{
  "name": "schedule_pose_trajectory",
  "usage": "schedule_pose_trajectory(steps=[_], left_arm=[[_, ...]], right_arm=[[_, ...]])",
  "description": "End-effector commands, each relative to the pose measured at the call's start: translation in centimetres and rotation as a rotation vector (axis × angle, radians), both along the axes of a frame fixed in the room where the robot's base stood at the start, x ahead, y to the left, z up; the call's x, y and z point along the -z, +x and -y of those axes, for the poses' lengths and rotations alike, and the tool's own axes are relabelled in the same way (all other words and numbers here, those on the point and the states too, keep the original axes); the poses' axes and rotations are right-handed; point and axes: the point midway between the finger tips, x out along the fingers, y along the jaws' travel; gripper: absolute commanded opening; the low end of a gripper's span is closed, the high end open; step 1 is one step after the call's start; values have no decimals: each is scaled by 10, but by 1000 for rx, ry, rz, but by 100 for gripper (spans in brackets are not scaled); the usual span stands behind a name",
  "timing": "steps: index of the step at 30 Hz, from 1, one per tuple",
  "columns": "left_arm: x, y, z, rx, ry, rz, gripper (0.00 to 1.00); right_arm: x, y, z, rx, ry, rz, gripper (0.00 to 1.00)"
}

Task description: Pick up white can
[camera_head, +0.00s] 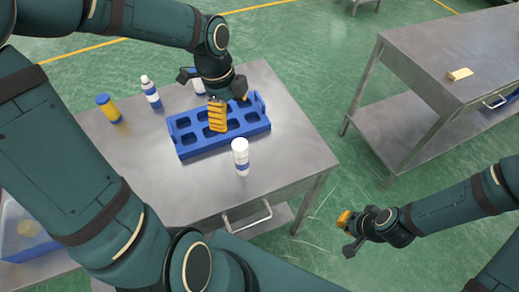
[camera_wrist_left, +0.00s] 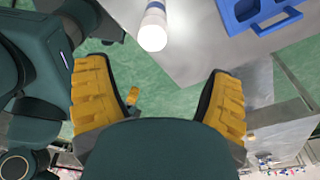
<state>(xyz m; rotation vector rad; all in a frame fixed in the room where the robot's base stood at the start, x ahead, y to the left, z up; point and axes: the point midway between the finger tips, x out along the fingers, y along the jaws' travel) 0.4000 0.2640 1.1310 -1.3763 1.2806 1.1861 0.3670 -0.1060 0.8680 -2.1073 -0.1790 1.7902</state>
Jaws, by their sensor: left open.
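A white can (camera_head: 241,160) with a blue band stands upright on the metal table, just in front of the blue tray. In the left wrist view the white can (camera_wrist_left: 153,28) shows at the top, beyond the gap between the fingers and apart from them. My left gripper (camera_head: 217,100) is above the blue tray, behind the can in the head view. Its yellow-padded fingers are spread wide with nothing between them, as the left wrist view (camera_wrist_left: 156,75) shows. My right gripper (camera_head: 346,233) hangs over the floor right of the table, its fingers apart and empty.
The blue tray (camera_head: 190,148) has several compartments. A white-and-blue bottle (camera_head: 150,92) and a yellow can with a blue top (camera_head: 108,108) stand at the table's left. Another white item (camera_head: 198,86) is partly hidden behind my left gripper. A second table (camera_head: 430,50) is at right.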

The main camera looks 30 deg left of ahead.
Motion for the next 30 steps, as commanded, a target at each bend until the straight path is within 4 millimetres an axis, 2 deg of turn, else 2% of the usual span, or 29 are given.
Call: schedule_pose_trajectory(steps=[4, 12, 15, 22, 30], left_arm=[[16, -1, 2, 7, 2, -5, 82], [66, -1, 10, 6, 1, -4, 82], [78, -1, 11, 4, 1, -4, 82], [91, -2, 15, 4, 0, -3, 82], [127, -7, 26, 5, 0, -2, 82]], right_arm=[[4, 0, 0, 0, 0, -1, 0], [15, 0, -1, 0, -2, -1, 0], [17, 0, -1, 0, -3, -2, 0], [21, 0, -1, 0, -4, -2, 0], [33, 0, -1, 0, -6, -2, 0]])
